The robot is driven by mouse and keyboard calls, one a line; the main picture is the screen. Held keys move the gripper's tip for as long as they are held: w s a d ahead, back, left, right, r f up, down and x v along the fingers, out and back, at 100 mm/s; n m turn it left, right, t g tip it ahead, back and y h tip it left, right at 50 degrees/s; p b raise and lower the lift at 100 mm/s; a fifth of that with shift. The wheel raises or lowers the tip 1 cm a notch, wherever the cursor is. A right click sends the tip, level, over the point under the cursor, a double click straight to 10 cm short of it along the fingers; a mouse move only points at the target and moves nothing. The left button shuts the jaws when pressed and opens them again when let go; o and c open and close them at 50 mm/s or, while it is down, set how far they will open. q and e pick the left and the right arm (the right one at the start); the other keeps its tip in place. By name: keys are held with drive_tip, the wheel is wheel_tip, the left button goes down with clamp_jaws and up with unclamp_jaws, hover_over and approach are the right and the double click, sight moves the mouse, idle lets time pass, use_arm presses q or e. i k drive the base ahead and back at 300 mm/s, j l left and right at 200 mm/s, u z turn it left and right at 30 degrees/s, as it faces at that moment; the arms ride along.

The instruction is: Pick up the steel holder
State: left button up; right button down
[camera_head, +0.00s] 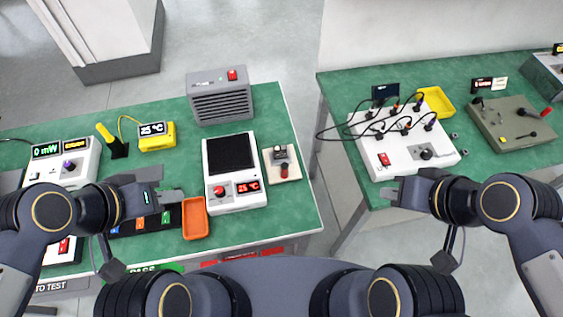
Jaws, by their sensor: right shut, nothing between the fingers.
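I cannot clearly pick out the steel holder. Small grey metal pieces (463,152) lie on the right green table, right of the white box with cables, but I cannot tell what they are. My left gripper (174,196) is over the left table, just left of the orange tray and above a dark strip with coloured marks. Its finger gap does not show clearly. My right gripper (388,195) is shut and empty near the front left corner of the right table, in front of the white box.
The left table (268,100) carries a white hotplate-like unit (243,196), an orange tray (195,219), a grey vented box (222,107) and a clamp plate (293,167). The right table (338,84) holds a cabled white box (395,157) and yellow tray (437,101). A floor gap separates the tables.

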sight(282, 159)
drive_tip(key=k, duration=0.65)
drive_tip(key=u, duration=2.3)
drive_tip(key=k+l+u, duration=0.25)
drive_tip(key=k+l, duration=0.3)
drive_tip(key=l, duration=0.3)
drive_tip(key=k+l+u, duration=0.25)
drive_tip(key=k+l, duration=0.4)
drive_tip(key=l, duration=0.15)
